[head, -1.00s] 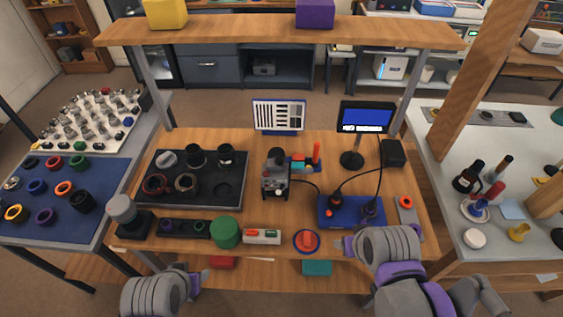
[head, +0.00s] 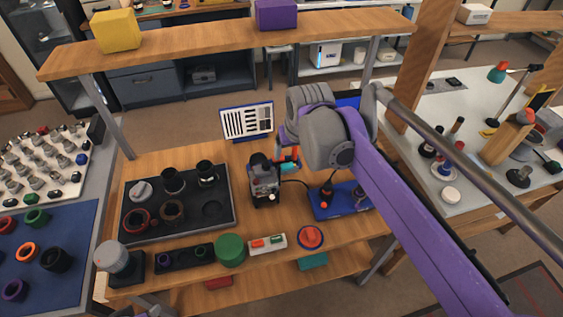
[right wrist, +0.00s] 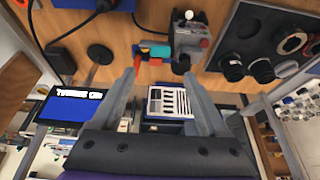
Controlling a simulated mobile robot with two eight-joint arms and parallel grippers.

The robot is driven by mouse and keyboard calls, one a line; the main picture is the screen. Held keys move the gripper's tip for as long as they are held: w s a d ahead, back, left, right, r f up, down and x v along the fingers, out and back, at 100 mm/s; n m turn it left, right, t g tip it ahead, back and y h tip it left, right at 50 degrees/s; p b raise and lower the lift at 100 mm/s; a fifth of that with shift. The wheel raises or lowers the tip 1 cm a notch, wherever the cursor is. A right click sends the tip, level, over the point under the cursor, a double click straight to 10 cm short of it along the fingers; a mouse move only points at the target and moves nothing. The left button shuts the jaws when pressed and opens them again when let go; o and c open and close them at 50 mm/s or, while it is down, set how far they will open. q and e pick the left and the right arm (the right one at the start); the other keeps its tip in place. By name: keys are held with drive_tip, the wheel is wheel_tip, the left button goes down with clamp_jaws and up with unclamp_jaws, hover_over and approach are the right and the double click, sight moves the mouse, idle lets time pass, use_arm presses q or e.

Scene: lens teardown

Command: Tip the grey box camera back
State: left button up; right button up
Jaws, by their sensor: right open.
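The grey box camera (head: 264,185) stands upright on the wooden bench, with a dark round part on its top. It shows in the right wrist view (right wrist: 191,38) beyond my fingertips. My right gripper (head: 284,136) is above and behind the camera, partly hidden by its own wrist. In the right wrist view my right gripper (right wrist: 164,68) has its two fingers spread, with nothing gripped between them. Only a sliver of my left arm shows at the bottom edge of the head view; its jaws cannot be made out.
A striped test chart (head: 246,121) stands behind the camera. A black tray (head: 212,212) with lens parts lies to its left, a blue unit (head: 333,205) to its right. A red-and-blue tool (right wrist: 153,51) is close beside the camera.

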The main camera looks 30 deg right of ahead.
sight(287, 164)
drive_tip(key=x, duration=0.9)
drive_tip(key=shift+w+f+b, duration=0.15)
drive_tip(key=shift+b, duration=0.15)
clamp_jaws()
